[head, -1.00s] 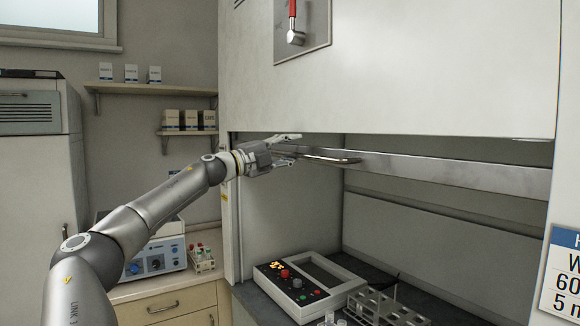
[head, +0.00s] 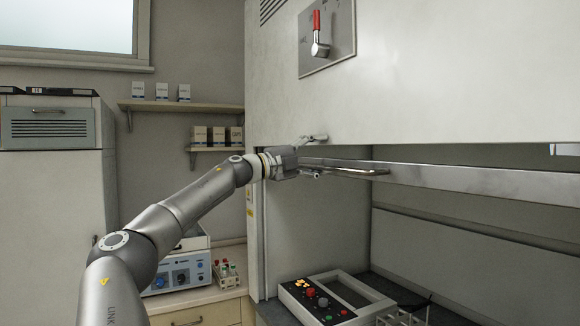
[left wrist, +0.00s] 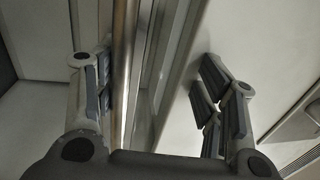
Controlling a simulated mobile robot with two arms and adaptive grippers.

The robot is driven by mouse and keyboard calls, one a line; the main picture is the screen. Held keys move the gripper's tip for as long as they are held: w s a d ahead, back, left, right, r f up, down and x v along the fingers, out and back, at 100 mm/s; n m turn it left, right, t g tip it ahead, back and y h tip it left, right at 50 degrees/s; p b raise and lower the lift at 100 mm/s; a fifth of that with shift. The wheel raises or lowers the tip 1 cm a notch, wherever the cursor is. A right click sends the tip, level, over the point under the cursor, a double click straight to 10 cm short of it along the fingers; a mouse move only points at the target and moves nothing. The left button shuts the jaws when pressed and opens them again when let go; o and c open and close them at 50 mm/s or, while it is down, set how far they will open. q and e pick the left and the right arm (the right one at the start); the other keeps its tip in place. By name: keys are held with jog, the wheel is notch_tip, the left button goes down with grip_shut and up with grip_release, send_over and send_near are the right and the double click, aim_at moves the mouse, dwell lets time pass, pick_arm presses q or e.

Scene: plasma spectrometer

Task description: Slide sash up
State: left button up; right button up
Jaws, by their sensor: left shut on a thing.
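The sash's metal rail (head: 480,181) runs across the hood opening, just below the white front panel (head: 440,85). A bar handle (head: 350,169) stands out from the rail's left part. In the left wrist view the bar handle (left wrist: 124,70) passes between the two fingers, close to the left finger pads. My right gripper is not in view.
Below the sash, inside the hood, are a control box (head: 322,300) with buttons and a test tube rack (head: 400,317). A red-handled knob (head: 318,47) is on the panel above. Shelves with boxes (head: 184,92) hang on the left wall.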

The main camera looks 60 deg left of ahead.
pick_arm(q)
jog(key=shift+s+a+r+b, duration=0.1)
jog(key=shift+s+r+b, duration=0.2)
jog(key=shift+s+b, duration=0.25)
jog(key=shift+s+r+b, duration=0.3)
jog(key=shift+s+b, duration=0.05)
jog(key=shift+s, duration=0.25)
jog(key=shift+c, duration=1.1)
jog(key=s+f+b, duration=0.1)
jog(key=s+b, duration=0.6)
jog(key=s, duration=0.3)
jog(key=shift+s+f, duration=0.25)
